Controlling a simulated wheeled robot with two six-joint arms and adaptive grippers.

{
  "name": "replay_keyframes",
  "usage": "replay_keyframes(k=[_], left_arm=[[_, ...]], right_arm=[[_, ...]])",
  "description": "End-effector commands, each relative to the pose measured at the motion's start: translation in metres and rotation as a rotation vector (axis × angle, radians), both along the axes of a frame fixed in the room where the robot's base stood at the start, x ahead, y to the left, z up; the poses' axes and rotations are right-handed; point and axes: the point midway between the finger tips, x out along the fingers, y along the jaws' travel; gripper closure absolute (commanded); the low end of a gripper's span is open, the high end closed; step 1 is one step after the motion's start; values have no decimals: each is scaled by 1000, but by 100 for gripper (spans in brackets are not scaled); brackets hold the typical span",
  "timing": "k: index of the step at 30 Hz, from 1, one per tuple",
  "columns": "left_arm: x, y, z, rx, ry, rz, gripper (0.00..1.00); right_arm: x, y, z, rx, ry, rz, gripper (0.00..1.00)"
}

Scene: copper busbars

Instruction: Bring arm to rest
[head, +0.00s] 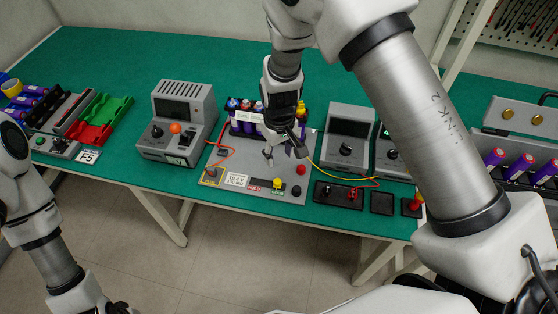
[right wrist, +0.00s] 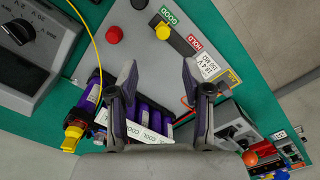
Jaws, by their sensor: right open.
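My right gripper (head: 284,153) hangs over the grey test panel on the green bench, its fingers pointing down. In the right wrist view its two fingers (right wrist: 158,82) stand apart, with nothing held between them. Below them lie the panel (right wrist: 160,62) and a row of purple cells (right wrist: 153,118) with a white label strip. The gap between the fingertips and the panel is hard to judge. My left arm comes down at the lower left, in front of the bench, and its gripper fingers are out of the frame.
Grey meters (head: 178,122) and (head: 350,135) stand on both sides of the panel. Red and yellow wires run close to my right gripper. A rack with purple cells (head: 518,168) stands at the right. Red and green trays (head: 104,112) lie at the left. Open floor lies before the bench.

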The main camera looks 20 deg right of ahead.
Motion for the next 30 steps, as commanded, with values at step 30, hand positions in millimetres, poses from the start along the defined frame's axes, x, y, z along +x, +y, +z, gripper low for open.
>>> replay_keyframes(k=[30], left_arm=[[0, 0, 0, 0, 0, 0, 100]], right_arm=[[-295, -67, -145, -26, 246, -155, 50]])
